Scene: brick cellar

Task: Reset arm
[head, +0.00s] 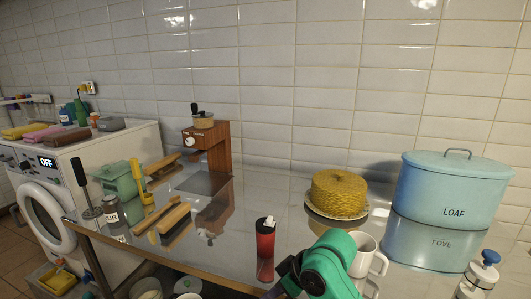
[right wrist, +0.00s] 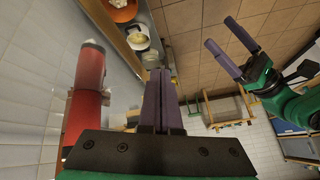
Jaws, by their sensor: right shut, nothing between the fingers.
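My right gripper (right wrist: 160,75) is shut and empty, its purple fingers pressed together in the right wrist view. In the head view my green right arm comes in at the bottom, right of centre, and its fingers are not clearly visible. A red bottle with a black and white top (head: 265,250) stands on the glossy counter just left of that arm. The bottle also shows beside the right gripper in the right wrist view (right wrist: 85,95), apart from the fingers. My left gripper (right wrist: 232,47) appears at the right of that view with its fingers apart and empty.
The counter (head: 235,255) also holds a white mug (head: 368,258), a yellow cake (head: 340,192), a blue LOAF tin (head: 450,190), a white shaker (head: 478,275), a wooden grinder (head: 207,145) and wooden brushes at left. A washing machine (head: 45,215) stands at far left.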

